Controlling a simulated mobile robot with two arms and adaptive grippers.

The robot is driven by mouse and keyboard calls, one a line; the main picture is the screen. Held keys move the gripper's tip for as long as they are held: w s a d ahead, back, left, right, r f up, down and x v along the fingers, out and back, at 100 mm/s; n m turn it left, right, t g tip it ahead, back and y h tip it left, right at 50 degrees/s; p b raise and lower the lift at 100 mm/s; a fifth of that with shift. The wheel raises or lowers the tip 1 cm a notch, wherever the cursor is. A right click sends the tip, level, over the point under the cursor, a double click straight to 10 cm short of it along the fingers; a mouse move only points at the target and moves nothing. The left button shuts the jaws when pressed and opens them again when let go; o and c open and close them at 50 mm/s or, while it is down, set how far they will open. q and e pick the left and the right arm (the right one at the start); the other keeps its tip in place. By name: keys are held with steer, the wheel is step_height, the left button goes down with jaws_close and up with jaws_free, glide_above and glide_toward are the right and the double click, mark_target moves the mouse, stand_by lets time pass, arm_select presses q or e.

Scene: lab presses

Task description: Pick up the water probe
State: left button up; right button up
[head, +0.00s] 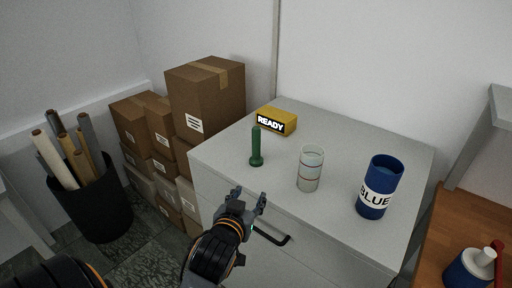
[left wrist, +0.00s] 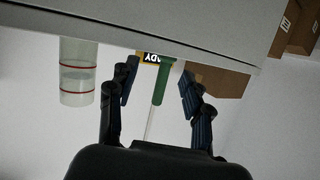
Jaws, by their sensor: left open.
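The water probe appears to be the green-handled rod (head: 256,147) standing upright on the grey cabinet top, near its front left edge. My left gripper (head: 249,195) is open and empty in front of the cabinet, short of the probe and apart from it in the head view. In the left wrist view the green handle (left wrist: 159,84) shows between the two open fingers (left wrist: 157,78), with a thin pale rod in line with it. That view does not show contact. My right gripper is not in view.
A clear glass with red lines (head: 311,168) and a blue container labelled BLUE (head: 380,187) stand right of the probe. A yellow READY block (head: 276,121) is behind it. Cardboard boxes (head: 206,97) are stacked at left. A drawer handle (head: 271,236) juts out in front.

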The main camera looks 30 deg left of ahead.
mark_target(255, 136)
arm_select(q)
steer(key=w+a+r+n+t+y, duration=0.1)
steer(key=w+a+r+t+y, duration=0.15)
steer(key=r, duration=0.65)
steer(key=shift+t, duration=0.25)
steer(key=p+x, duration=0.2)
steer(key=x, duration=0.5)
steer(key=shift+w+a+f, duration=0.15)
steer(key=shift+w+a, duration=0.15)
steer(key=shift+w+a+n, duration=0.2)
steer(key=shift+w+n, duration=0.1)
steer(key=shift+w, duration=0.35)
steer(key=x, duration=0.1)
steer(key=p+x, duration=0.1)
steer(key=x, duration=0.2)
steer(key=shift+w+f+p, duration=0.25)
steer(key=shift+f+p, duration=0.05)
steer(key=shift+f, duration=0.05)
steer(key=shift+c, duration=1)
jaws_close()
